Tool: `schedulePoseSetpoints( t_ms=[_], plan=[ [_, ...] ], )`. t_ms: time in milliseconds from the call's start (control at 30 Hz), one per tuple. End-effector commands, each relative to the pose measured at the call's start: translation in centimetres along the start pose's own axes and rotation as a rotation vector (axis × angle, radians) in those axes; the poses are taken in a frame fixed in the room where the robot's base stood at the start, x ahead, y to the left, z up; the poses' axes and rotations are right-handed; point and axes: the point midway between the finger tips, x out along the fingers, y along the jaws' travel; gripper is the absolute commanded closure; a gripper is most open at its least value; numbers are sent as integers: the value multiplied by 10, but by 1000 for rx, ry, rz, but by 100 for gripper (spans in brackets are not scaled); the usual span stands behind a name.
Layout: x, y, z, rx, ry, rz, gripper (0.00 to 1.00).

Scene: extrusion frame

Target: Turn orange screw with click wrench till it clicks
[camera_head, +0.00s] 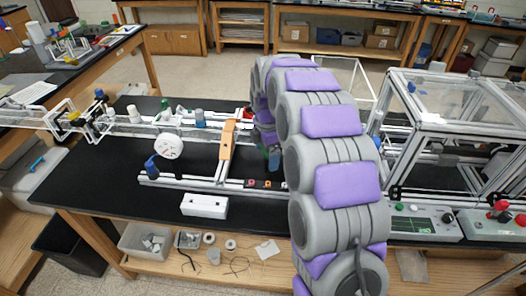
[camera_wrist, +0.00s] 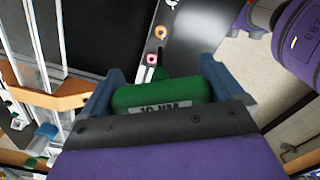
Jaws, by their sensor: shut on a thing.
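In the wrist view my gripper (camera_wrist: 162,88) is shut on the click wrench (camera_wrist: 150,97), between two blue-grey fingers. The wrench has a green body with a label that reads about "10 NM". A pink-red ring piece (camera_wrist: 152,58) is nearer, by the end of a pale bar. I cannot tell whether the wrench touches either. In the head view my arm hides most of the gripper; small coloured pieces (camera_head: 267,184) lie along the front rail.
The aluminium extrusion frame (camera_head: 205,183) lies on the black bench with an orange bar (camera_head: 227,139) across it. A white box (camera_head: 204,206) stands near the front edge. A clear-walled enclosure (camera_head: 450,105) stands at the right. Bare bench shows at the front left.

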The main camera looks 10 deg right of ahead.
Motion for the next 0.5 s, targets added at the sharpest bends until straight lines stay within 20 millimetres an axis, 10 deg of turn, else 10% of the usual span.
schedulePoseSetpoints(
  t_ms=[500],
  plan=[
    [46,2,-7,0,-6,-1,48]
  ],
)
